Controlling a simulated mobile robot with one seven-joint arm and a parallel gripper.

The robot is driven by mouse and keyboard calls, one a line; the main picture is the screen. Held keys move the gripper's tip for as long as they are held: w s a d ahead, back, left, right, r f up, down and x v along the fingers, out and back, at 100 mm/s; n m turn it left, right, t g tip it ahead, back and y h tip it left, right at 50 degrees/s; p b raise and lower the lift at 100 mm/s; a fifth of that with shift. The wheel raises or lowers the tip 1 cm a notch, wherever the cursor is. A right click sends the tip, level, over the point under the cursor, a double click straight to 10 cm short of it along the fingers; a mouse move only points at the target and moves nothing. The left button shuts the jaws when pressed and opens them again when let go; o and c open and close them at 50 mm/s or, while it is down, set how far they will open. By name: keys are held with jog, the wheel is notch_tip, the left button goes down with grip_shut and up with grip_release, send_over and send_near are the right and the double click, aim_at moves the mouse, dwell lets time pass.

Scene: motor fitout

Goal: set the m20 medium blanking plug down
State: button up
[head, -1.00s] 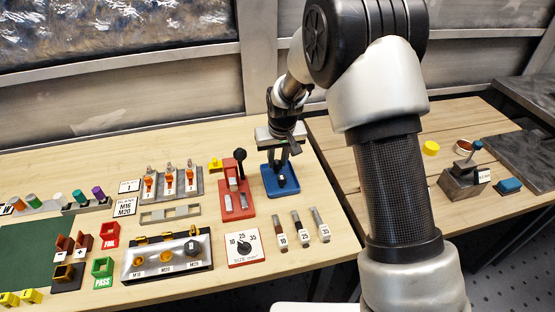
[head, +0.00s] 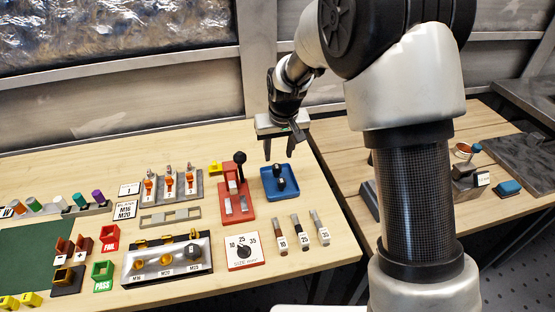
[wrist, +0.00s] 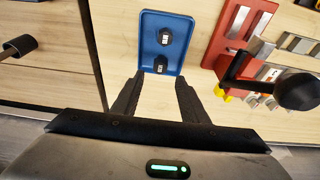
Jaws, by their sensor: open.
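Two black plugs lie in a shallow blue tray (head: 268,194) near the table's right end. One plug (head: 279,169) is farther back and the other (head: 281,184) is nearer the front. The wrist view also shows the tray (wrist: 147,22) with a plug (wrist: 165,37) and another plug (wrist: 160,64), each with a small pale label. The labels are too small to read, so I cannot tell which is the M20 plug. My gripper (head: 279,150) is open and empty above the tray. In the wrist view its fingertips (wrist: 161,78) are apart, just outside the tray's edge.
A red stand (head: 236,205) with a black-knobbed lever rises left of the tray. A size dial card (head: 244,250) and several labelled strips (head: 297,231) lie in front. A second table (head: 335,155) adjoins on the right. Bare wood surrounds the tray's front and right.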

jog(key=s+d+r+m+t, duration=0.1)
jog(key=s+d+r, duration=0.45)
jog(key=r, duration=0.35)
jog(key=s+d+r, duration=0.4)
jog(key=s+r, duration=0.2)
jog(key=r, duration=0.3)
jog(key=s+d+r+m, duration=0.1)
jog(key=s+d, duration=0.2)
jog(key=s, duration=0.6)
jog(key=s+d+r+m+t, duration=0.1)
jog(key=s+d, duration=0.3)
jog(key=s, duration=0.5)
jog(key=shift+t+h, duration=0.3)
jog(key=shift+h, duration=0.1)
notch_tip(320, 180, up, 6)
jog(key=p, duration=0.6)
jog(key=shift+r+p, duration=0.25)
jog(key=shift+p, duration=0.05)
